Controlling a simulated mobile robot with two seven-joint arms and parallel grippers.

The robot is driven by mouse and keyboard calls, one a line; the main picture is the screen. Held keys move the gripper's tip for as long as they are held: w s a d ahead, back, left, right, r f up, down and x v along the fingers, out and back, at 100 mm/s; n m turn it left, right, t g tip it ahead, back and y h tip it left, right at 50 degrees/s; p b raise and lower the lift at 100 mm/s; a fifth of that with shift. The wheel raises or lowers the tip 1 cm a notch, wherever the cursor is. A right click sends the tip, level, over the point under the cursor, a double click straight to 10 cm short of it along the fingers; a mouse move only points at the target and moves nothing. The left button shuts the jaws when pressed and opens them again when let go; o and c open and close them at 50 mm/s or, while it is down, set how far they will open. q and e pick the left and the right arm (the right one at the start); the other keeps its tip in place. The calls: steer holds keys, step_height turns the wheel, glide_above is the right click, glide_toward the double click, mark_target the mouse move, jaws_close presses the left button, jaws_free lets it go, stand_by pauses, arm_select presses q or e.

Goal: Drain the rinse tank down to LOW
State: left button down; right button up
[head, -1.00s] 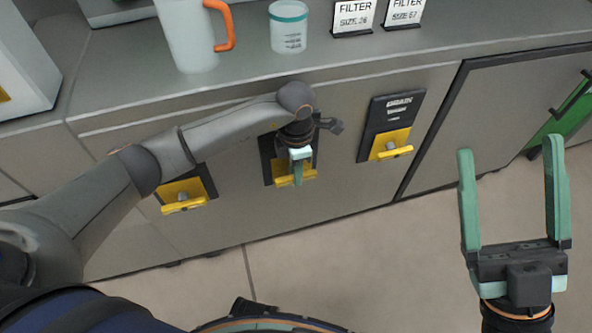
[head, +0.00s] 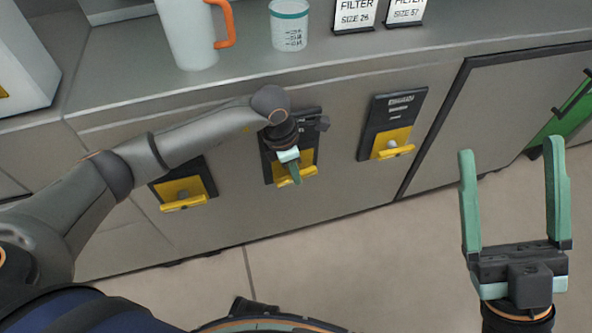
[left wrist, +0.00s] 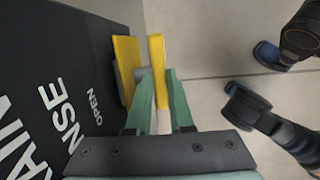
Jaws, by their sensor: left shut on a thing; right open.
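The middle drain panel (head: 309,118) is black with a yellow handle (head: 308,171) on the grey cabinet front. In the left wrist view its lettering (left wrist: 48,100) reads partly "AIN", "NSE" and "OPEN". My left gripper (head: 292,171) is at this panel, shut on the yellow handle (left wrist: 157,65), which shows between its two green fingers (left wrist: 160,90). A yellow plate (left wrist: 126,65) lies behind the handle. My arm hides part of the panel in the head view. My right gripper (head: 512,190) is open and empty at the right, above the floor.
Another yellow-handled panel (head: 394,125) is to the right, and one (head: 183,188) to the left. The counter holds an orange-handled jug (head: 188,35), a cup (head: 289,28) and filter signs (head: 354,14). The floor (head: 400,260) in front is clear.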

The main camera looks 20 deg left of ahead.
arm_select(q)
steer(key=shift+s+a+f+t+h+b, duration=0.1)
steer(key=shift+a+f+t+h+b, duration=0.1)
steer(key=shift+f+t+h+b, duration=0.15)
steer(key=t+h+b, duration=0.1)
steer(key=b, duration=0.1)
steer(key=h+b, duration=0.2)
steer(key=t+h+b, duration=0.1)
steer(key=b, duration=0.1)
steer(key=shift+s+a+f+t, duration=0.2)
steer(key=shift+s+a+t, duration=0.05)
steer(key=shift+a+t, duration=0.1)
steer(key=shift+r+t+h+b, duration=0.15)
steer(key=shift+t+h+b, duration=0.25)
steer(key=shift+h+b, duration=0.45)
arm_select(e)
step_height(320, 180, down, 10)
steer(key=a, duration=0.1)
steer(key=shift+w+r+g, duration=0.15)
steer(key=shift+w+g, duration=0.05)
steer(key=shift+g, duration=0.2)
steer(key=shift+a, duration=0.1)
arm_select(q)
steer(key=c, duration=0.8)
jaws_free()
steer(key=shift+r, duration=0.1)
